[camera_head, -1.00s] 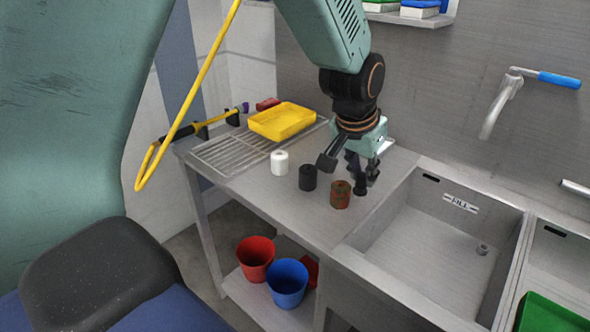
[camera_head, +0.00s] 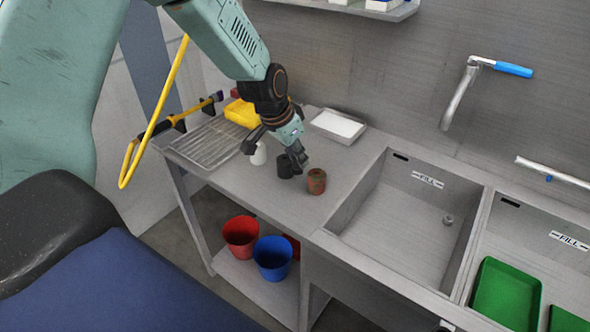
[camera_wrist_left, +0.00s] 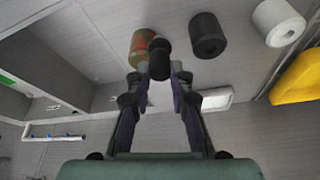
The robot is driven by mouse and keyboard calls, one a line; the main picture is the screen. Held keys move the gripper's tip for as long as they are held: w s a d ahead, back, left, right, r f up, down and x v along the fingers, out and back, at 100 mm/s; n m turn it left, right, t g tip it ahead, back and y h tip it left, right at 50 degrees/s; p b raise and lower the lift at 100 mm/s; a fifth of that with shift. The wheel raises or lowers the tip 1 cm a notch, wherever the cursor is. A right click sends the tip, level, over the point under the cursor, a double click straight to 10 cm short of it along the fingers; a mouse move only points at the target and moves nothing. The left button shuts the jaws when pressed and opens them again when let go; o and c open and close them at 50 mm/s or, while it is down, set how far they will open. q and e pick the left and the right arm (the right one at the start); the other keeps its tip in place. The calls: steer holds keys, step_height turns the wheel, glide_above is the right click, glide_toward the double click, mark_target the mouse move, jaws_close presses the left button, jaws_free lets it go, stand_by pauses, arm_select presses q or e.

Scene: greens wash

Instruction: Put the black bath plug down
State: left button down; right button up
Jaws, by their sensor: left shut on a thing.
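My left gripper (camera_head: 299,160) is shut on the black bath plug (camera_wrist_left: 159,62), which shows between the fingertips in the left wrist view. In the head view the plug cannot be told apart from the dark fingers. The gripper is over the steel bench (camera_head: 270,203), near a black cylinder (camera_head: 284,168) and a rust-and-green cylinder (camera_head: 316,182). In the wrist view the plug partly covers the rust-and-green cylinder (camera_wrist_left: 138,45). Whether the plug touches the bench cannot be told. My right gripper is out of view.
A white cylinder (camera_head: 259,155) stands left of the black one. The sink basin (camera_head: 398,215) is to the right. Red (camera_head: 241,236) and blue (camera_head: 272,258) buckets stand below.

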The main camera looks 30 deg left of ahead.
mark_target(294, 170)
arm_select(q)
steer(key=shift+f, duration=0.55)
steer(key=f, duration=0.1)
steer(key=f+b, duration=0.1)
steer(key=f, duration=0.1)
steer(key=shift+s+a+f, duration=0.1)
steer(key=shift+a, duration=0.2)
steer(key=shift+f+b, duration=0.35)
steer(key=shift+w+d, duration=0.2)
steer(key=shift+d, duration=0.05)
steer(key=shift+f, duration=0.1)
steer(key=shift+s+a+f, duration=0.1)
steer(key=c, duration=1.5)
jaws_free()
steer(key=shift+s+a, duration=0.1)
steer(key=o, duration=0.3)
